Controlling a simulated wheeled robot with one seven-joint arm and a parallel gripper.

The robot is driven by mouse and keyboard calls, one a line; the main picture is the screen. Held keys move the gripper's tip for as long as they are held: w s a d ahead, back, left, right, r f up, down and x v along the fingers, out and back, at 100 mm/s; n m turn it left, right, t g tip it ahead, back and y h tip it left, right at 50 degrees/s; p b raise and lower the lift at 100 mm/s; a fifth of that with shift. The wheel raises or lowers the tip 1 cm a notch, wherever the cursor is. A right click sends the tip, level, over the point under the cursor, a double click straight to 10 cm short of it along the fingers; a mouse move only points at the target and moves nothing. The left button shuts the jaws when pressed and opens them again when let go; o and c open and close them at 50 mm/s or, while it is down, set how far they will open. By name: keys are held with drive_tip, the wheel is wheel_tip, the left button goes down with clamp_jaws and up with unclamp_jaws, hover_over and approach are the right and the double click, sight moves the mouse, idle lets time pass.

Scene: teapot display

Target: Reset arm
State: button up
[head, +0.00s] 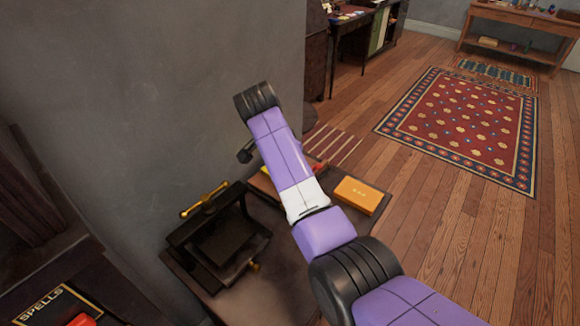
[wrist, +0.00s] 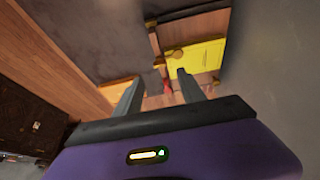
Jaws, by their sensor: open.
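My gripper (wrist: 158,92) shows in the wrist view with its two grey fingers spread apart and nothing between them. Beyond the fingers, the wrist view shows a yellow object (wrist: 205,62) and a small red thing (wrist: 168,87). In the head view, my purple arm crosses the middle of the picture above a low table. The gripper is mostly hidden behind the arm there; a small dark part of it shows at the arm's far left side.
An orange box (head: 358,195) lies on the table right of my arm. A black press with a gold handle (head: 205,200) stands on the left. A grey wall (head: 150,90) is close behind. A red patterned rug (head: 465,120) lies on open wooden floor at right.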

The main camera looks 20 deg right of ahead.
drive_tip(key=shift+w, duration=0.1)
drive_tip(key=w+a+r+n+t+y, duration=0.2)
drive_tip(key=w+a+r+n+t, duration=0.15)
drive_tip(key=w+r+t, duration=0.35)
drive_tip(key=s+d+f+n+t+y, duration=0.1)
drive_tip(key=s+f+n+t+y, duration=0.2)
drive_tip(key=s, duration=0.6)
drive_tip(key=s+d+f+n+t, duration=0.1)
drive_tip(key=s+f+n+t, duration=0.4)
drive_tip(key=s, duration=0.5)
drive_tip(key=s+d+r+g, duration=0.1)
drive_tip(key=s+d, duration=0.1)
drive_tip(key=s, duration=1.8)
drive_tip(key=s+d+r+g+h, duration=0.1)
drive_tip(key=s+d, duration=0.2)
drive_tip(key=s, duration=1.8)
drive_tip(key=shift+g, duration=0.4)
drive_tip(key=shift+d+m, duration=0.1)
drive_tip(key=shift+m, duration=0.15)
drive_tip(key=shift+c, duration=0.2)
